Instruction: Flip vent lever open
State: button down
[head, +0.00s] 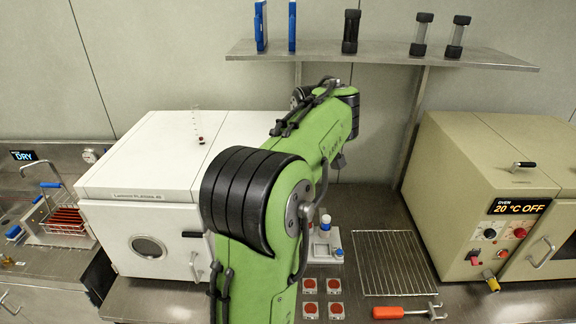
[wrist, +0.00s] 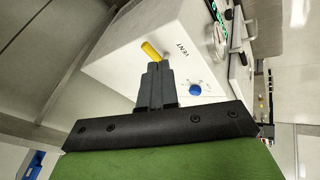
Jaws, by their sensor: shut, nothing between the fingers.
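The vent lever is a short yellow handle (wrist: 151,50) on the white panel marked VENT (wrist: 181,49) in the wrist view. It slants up and left from its mount beside the label. My gripper (wrist: 158,67) is shut and empty, with its dark fingertips right at the lever's lower end. I cannot tell whether they touch it. In the head view the white plasma machine (head: 137,195) stands left of centre. My green arm crosses in front of its right part and hides the lever and gripper there.
A blue knob (wrist: 195,89) sits on the panel just right of my fingers, and a round gauge (wrist: 217,40) lies beyond. In the head view a beige oven (head: 465,190) stands right, with a wire rack (head: 390,260) and an orange-handled tool (head: 390,312) on the bench.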

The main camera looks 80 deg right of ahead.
jog(key=v, duration=0.2)
jog(key=s+v, duration=0.1)
jog(key=v, duration=0.1)
jog(key=shift+a+p, duration=0.2)
jog(key=shift+p, duration=0.15)
jog(key=shift+w, duration=0.1)
